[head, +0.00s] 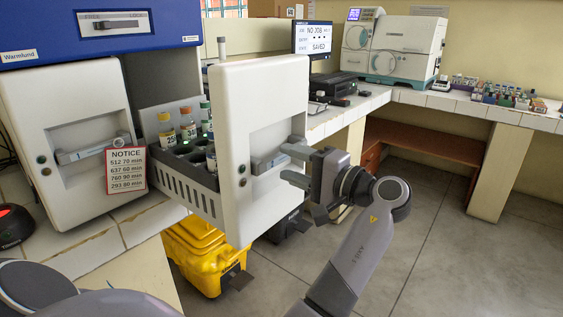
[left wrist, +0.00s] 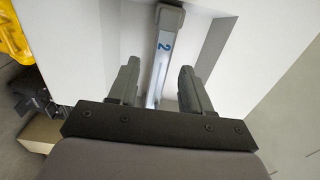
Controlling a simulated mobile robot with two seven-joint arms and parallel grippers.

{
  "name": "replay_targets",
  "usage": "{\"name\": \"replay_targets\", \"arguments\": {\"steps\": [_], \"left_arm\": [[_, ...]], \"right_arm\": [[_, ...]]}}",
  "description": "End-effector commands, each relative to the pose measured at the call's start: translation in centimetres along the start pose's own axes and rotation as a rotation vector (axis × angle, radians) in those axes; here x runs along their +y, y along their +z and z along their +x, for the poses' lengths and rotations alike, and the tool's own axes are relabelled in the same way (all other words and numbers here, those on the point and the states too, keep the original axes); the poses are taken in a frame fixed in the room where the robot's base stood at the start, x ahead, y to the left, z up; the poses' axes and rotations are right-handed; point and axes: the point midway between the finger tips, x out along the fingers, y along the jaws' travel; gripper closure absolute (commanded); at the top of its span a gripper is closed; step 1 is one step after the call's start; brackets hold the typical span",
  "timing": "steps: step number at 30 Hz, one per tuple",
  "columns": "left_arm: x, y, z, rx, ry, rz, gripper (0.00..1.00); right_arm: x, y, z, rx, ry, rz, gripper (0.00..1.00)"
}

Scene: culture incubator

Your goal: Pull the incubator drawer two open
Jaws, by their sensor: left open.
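Incubator drawer two has a white front panel (head: 262,90) and stands well out from the incubator. Its grey slotted tray (head: 190,190) shows behind the panel with several capped bottles in it. The drawer's bar handle (head: 268,163) sits in a recess; in the left wrist view the handle (left wrist: 164,45) bears a "2". My left gripper (head: 291,158) is open at the handle. In the left wrist view its fingers (left wrist: 160,75) stand on either side of the bar, with gaps visible. My right gripper is not in view.
Beside it, another white drawer (head: 60,110) with a notice (head: 125,170) is shut under the blue incubator top (head: 70,50). A yellow bin (head: 205,255) stands on the floor below. Open floor (head: 440,240) lies to the right, before the tiled bench.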

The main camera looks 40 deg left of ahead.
Motion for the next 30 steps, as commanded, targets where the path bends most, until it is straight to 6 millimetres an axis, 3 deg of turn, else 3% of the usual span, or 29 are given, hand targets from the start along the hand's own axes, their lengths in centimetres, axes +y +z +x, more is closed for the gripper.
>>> {"name": "replay_targets", "arguments": {"steps": [3,9,30], "left_arm": [[0.1,0.0,-1.9,0.002,0.001,0.0,0.51],[0.0,0.0,-3.5,-0.001,0.001,0.0,0.51],[0.0,0.0,-3.6,-0.002,0.0,0.0,0.51]], "right_arm": [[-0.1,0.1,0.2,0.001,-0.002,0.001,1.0],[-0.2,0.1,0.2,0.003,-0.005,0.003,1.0],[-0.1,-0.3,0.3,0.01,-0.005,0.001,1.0]]}}
